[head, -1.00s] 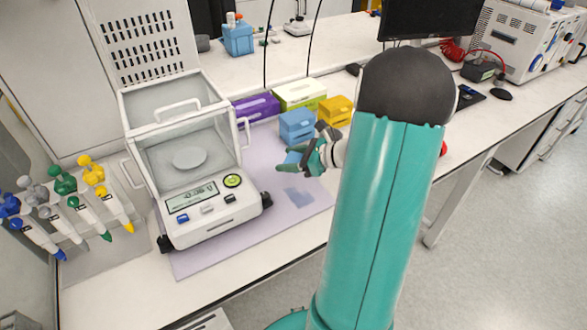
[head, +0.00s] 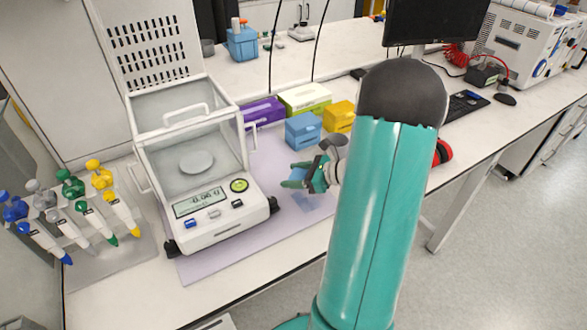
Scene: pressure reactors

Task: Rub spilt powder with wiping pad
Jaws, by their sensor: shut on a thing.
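My gripper (head: 300,180) is at the end of my teal arm, over the right part of the pale lilac mat (head: 228,262). Its green fingers are shut on a small blue wiping pad (head: 298,173), which is partly hidden between them. A grey-blue patch (head: 318,204) shows on the mat just below and right of the fingers; I cannot tell whether it is the spilt powder or a shadow. The gripper is low, but I cannot tell whether the pad touches the mat.
A glass-sided balance (head: 215,205) stands on the mat left of my gripper. Blue (head: 303,130), yellow (head: 339,117), green-white (head: 305,98) and purple (head: 262,112) boxes sit behind it. A rack of pipettes (head: 85,210) stands at the left. The bench's front edge is close.

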